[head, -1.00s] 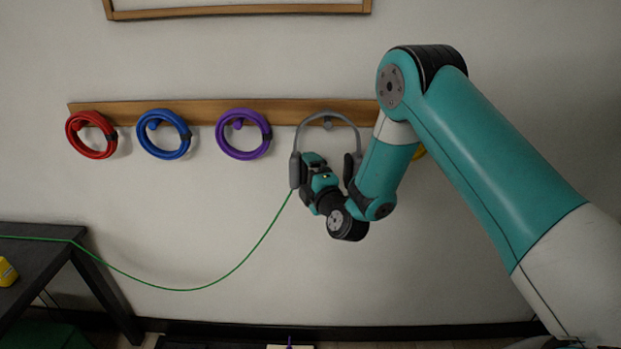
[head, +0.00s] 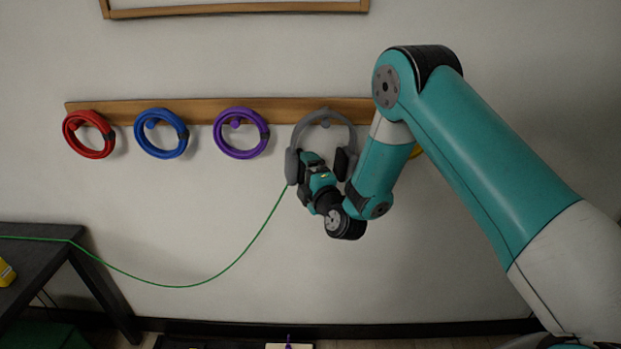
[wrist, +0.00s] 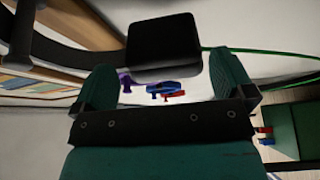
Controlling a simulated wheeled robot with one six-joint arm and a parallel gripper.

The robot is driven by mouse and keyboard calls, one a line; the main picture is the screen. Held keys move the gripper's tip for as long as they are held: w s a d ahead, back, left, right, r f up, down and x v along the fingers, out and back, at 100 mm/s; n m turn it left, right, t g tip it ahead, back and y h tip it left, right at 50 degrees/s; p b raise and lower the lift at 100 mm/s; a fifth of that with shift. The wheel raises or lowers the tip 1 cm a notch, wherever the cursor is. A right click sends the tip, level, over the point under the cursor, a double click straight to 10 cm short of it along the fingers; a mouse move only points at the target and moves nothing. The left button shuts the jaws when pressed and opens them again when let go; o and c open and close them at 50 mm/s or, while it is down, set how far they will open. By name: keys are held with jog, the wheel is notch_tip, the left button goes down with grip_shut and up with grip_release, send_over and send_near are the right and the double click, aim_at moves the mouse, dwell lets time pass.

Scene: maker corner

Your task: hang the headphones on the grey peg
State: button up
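The grey headphones (head: 293,166) are at the wall rail, cups down. Their band passes over the grey peg (head: 326,123) and appears to rest on it. My gripper (head: 306,158) is between the two cups, close to the left one. In the wrist view, my gripper (wrist: 165,82) has its fingers wide apart, one on each side of a dark headphone cup (wrist: 163,48). The cup looks loose between them; any light contact cannot be made out. A green cable (head: 229,268) runs from near the left cup to the dark table.
The wooden rail (head: 205,106) also bears a red coil (head: 70,139), a blue coil (head: 140,143) and a purple coil (head: 220,142). Something yellow (head: 416,151) is partly hidden behind my arm. A dark table (head: 48,262) stands lower left. The wall below the rail is clear.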

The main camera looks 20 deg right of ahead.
jog(key=shift+s, duration=0.1)
jog(key=b, duration=0.2)
jog(key=shift+s+f+b, duration=0.25)
jog(key=shift+s+b, duration=0.05)
jog(key=shift+s, duration=0.1)
jog(key=s+d, duration=0.2)
jog(key=s, duration=1.4)
jog(key=shift+d+p, duration=0.35)
jog(key=shift+p, duration=0.1)
